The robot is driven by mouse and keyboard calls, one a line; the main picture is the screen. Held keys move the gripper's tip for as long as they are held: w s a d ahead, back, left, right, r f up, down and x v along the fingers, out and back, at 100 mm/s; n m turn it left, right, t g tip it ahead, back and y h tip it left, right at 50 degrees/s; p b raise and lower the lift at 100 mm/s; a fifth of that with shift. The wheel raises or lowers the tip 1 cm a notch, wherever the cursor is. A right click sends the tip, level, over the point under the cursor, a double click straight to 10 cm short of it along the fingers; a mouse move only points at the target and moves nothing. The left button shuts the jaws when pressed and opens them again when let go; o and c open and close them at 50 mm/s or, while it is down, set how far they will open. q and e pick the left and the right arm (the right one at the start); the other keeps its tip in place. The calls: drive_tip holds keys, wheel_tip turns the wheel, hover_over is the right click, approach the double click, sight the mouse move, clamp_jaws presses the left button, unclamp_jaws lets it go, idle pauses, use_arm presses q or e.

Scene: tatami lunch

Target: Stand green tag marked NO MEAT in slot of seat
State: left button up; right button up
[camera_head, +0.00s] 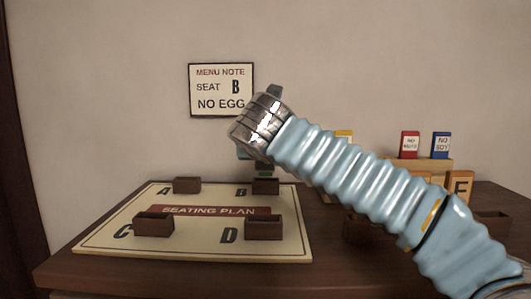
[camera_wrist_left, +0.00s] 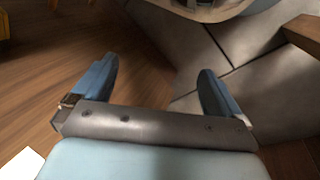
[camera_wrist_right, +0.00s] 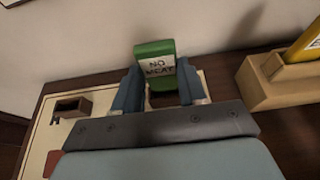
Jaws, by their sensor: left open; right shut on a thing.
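The green tag (camera_wrist_right: 156,50) marked NO MEAT is upright between the fingers of my right gripper (camera_wrist_right: 158,88), which is shut on it. In the head view my right gripper (camera_head: 258,154) is above the seat B slot block (camera_head: 265,187). Only a thin green strip of the tag (camera_head: 264,174) shows there, just over the block; whether it touches or enters the slot I cannot tell. In the right wrist view a dark block (camera_wrist_right: 163,99) shows between the fingers, below the tag. My left gripper (camera_wrist_left: 155,88) is open and empty over the floor.
The seating plan board (camera_head: 190,250) also bears slot blocks at A (camera_head: 187,185), C (camera_head: 153,224) and D (camera_head: 264,229). A wall note (camera_head: 221,89) reads SEAT B, NO EGG. At right a wooden rack (camera_wrist_right: 265,92) holds a yellow tag (camera_wrist_right: 306,42); red (camera_head: 410,144) and blue (camera_head: 441,145) tags stand nearby.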

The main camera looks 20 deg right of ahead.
drive_tip(key=shift+f, duration=0.3)
idle(0.4)
drive_tip(key=shift+f+b, duration=0.7)
drive_tip(key=shift+f, duration=0.05)
drive_tip(key=shift+r, duration=0.1)
idle(0.6)
drive_tip(key=shift+f, duration=0.45)
drive_tip(key=shift+f, duration=0.15)
idle(0.3)
drive_tip(key=o, duration=1.6)
drive_tip(key=shift+o, duration=0.2)
